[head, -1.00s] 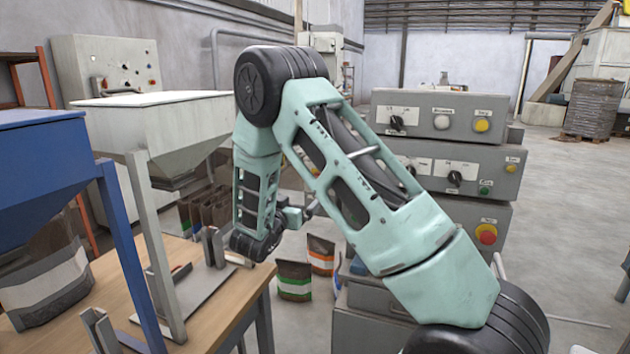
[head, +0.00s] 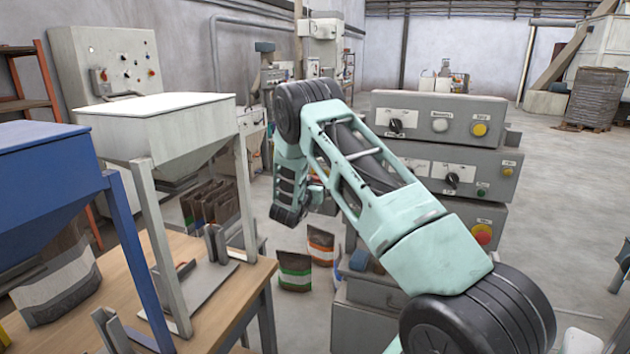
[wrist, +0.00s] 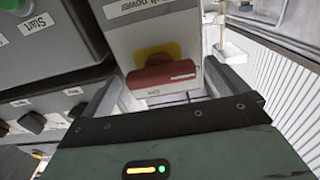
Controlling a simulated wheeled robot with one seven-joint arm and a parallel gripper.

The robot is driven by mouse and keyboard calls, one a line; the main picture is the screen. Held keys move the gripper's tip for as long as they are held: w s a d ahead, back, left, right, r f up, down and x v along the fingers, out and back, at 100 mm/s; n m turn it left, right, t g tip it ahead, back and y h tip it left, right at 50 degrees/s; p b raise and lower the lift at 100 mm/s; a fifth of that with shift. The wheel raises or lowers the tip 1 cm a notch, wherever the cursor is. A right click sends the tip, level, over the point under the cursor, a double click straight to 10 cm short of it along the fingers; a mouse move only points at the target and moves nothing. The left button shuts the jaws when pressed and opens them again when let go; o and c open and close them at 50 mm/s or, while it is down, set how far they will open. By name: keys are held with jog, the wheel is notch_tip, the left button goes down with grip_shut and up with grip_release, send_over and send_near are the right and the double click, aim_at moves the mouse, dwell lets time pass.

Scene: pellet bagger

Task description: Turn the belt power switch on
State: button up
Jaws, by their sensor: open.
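In the wrist view, the belt power switch (wrist: 160,76) is a red handle on a yellow plate, set on a light grey box. A label (wrist: 125,8) above it is partly cut off and reads "...lt power". My gripper (wrist: 163,82) is open, with one finger on either side of the red handle. The near edge of the handle is close to the gripper body; I cannot tell whether any finger touches it. In the head view, my arm covers the gripper and the switch.
Grey control boxes with knobs and buttons (head: 440,118) stand right of my arm. One carries a red button (head: 482,233). At left are a white hopper (head: 165,128), a blue hopper (head: 45,165) and a wooden bench (head: 215,285). Two bags (head: 295,270) stand on the floor.

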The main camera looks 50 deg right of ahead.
jog(key=c, duration=1)
jog(key=shift+f+b, duration=0.15)
jog(key=shift+b, duration=0.4)
jog(key=shift+m+b, duration=8.9)
jog(key=shift+b, duration=5.75)
jog(key=o, duration=1)
